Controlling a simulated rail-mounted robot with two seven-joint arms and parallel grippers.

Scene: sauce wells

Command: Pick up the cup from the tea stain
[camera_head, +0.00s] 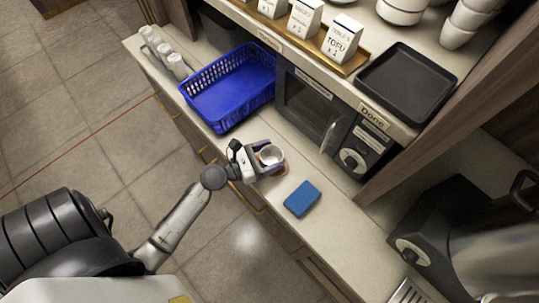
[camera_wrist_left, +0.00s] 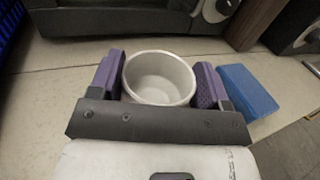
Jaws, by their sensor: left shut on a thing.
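A white cup (camera_head: 271,154) stands near the front edge of the counter, between the purple-padded fingers of my left gripper (camera_head: 268,158). In the left wrist view the cup (camera_wrist_left: 159,78) shows its round open mouth, looks empty, and has a finger pad on each side. My left gripper (camera_wrist_left: 158,88) is shut on it. A brownish tea stain (camera_head: 284,168) shows on the counter at the cup's right side; the rest of it is hidden by the cup and gripper. I cannot tell whether the cup's base touches the counter. My right gripper is not in view.
A blue sponge or cloth (camera_head: 302,199) lies just right of the cup. A blue basket (camera_head: 229,89) stands to the left and a microwave (camera_head: 317,107) behind. A black tray (camera_head: 407,83) is on the upper shelf. The counter right of the blue cloth is clear.

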